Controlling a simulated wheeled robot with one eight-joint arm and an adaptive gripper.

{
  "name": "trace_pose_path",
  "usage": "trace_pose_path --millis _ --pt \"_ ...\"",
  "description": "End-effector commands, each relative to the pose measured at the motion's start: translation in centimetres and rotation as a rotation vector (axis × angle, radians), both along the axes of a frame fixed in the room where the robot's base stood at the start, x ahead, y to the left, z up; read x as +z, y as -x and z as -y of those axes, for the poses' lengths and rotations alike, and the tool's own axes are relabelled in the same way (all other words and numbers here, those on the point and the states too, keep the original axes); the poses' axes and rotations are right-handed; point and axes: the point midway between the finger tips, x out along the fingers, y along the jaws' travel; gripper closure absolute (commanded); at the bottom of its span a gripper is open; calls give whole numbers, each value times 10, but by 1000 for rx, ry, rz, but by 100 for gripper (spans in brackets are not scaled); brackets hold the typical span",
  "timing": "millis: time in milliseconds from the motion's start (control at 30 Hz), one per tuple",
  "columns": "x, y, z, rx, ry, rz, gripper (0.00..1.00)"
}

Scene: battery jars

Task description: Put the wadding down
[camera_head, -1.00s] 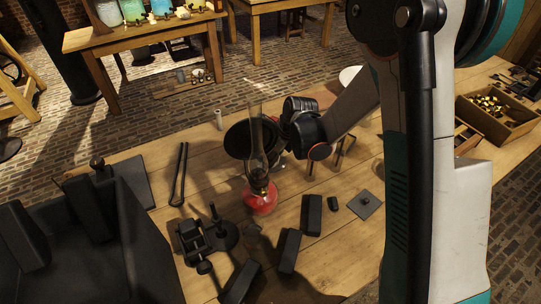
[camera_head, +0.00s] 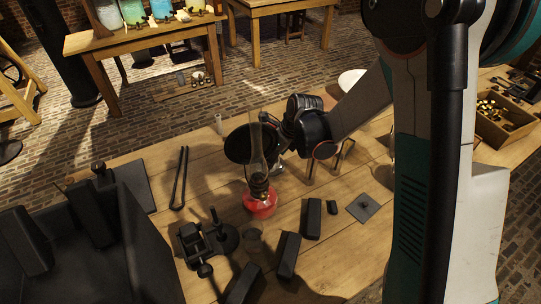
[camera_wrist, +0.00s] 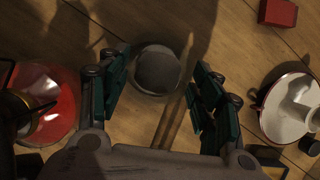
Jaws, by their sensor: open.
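My gripper (camera_wrist: 162,76) is open, with its two dark green fingers spread apart in the wrist view. A dark grey round thing (camera_wrist: 157,70) lies between and beyond the fingertips, apart from both. I cannot tell whether it is the wadding; nothing else in view is clearly wadding. In the head view my gripper (camera_head: 284,138) is low over the table, partly behind the glass chimney of a red oil lamp (camera_head: 261,204). What lies under it is hidden there.
The red lamp base (camera_wrist: 52,120) is close left of my fingers in the wrist view. A white vessel with a red rim (camera_wrist: 290,110) is at the right, and a red block (camera_wrist: 277,12) beyond. Dark blocks (camera_head: 289,256) and a black bin (camera_head: 145,245) occupy the table's front.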

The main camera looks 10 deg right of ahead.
Motion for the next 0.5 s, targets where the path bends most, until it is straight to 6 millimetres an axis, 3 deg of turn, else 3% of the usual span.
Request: trace_pose_path --millis 33,200,500 --pt "15 4 4 -2 -1 -1 41" --pt "47 13 14 -2 0 0 41" --pt "80 23 24 -2 0 0 41"
